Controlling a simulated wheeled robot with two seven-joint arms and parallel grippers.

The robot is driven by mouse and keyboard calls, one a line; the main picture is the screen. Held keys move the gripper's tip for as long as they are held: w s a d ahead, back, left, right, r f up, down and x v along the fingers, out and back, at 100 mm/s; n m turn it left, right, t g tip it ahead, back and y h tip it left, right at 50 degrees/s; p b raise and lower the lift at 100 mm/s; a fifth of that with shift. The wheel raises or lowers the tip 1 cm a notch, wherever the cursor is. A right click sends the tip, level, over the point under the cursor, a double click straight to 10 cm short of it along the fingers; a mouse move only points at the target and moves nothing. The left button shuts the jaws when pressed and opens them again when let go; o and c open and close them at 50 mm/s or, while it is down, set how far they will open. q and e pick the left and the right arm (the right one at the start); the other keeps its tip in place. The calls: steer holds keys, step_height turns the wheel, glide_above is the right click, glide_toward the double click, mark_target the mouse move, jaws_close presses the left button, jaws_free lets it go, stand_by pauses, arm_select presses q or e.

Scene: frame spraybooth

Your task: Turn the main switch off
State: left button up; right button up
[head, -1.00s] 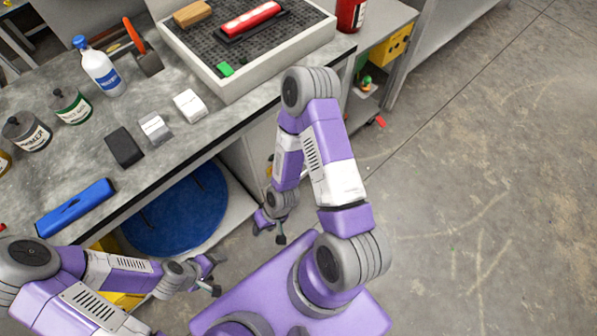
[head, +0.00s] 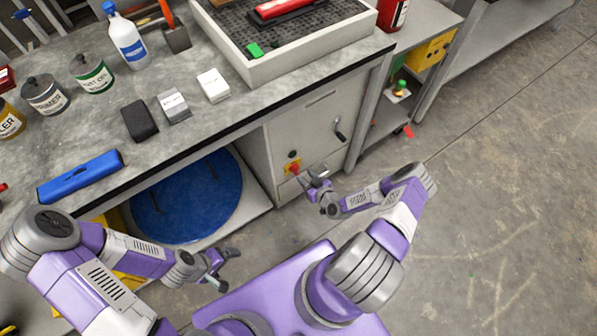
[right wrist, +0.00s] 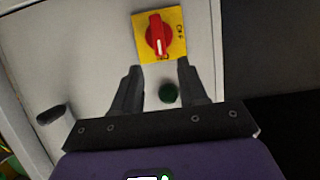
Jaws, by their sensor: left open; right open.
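The main switch (head: 293,167) is a red rotary knob on a yellow plate, on the grey cabinet front under the bench. In the right wrist view the knob (right wrist: 158,36) has a white mark pointing down the picture, and the plate's lettering is too small to read surely. My right gripper (head: 318,172) is open and empty, just right of the switch in the head view. In the right wrist view its fingers (right wrist: 155,78) are apart, with the switch beyond them and slightly up. My left gripper (head: 228,269) is open and empty, low in front of the bench.
A dark handle (head: 339,130) sticks out of the cabinet front. The bench (head: 185,146) overhangs above, with bottles, tins and a tray (head: 330,42). Open floor (head: 500,190) lies to the right.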

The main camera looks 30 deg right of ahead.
mark_target(298, 170)
steer(key=b+x, duration=0.1)
steer(key=x, duration=0.4)
steer(key=shift+w+f+b, duration=0.1)
steer(key=shift+f+b, duration=0.05)
steer(key=shift+b, duration=0.25)
steer(key=shift+w+a+f, duration=0.1)
steer(key=shift+w, duration=0.35)
steer(key=shift+c, duration=0.3)
jaws_close()
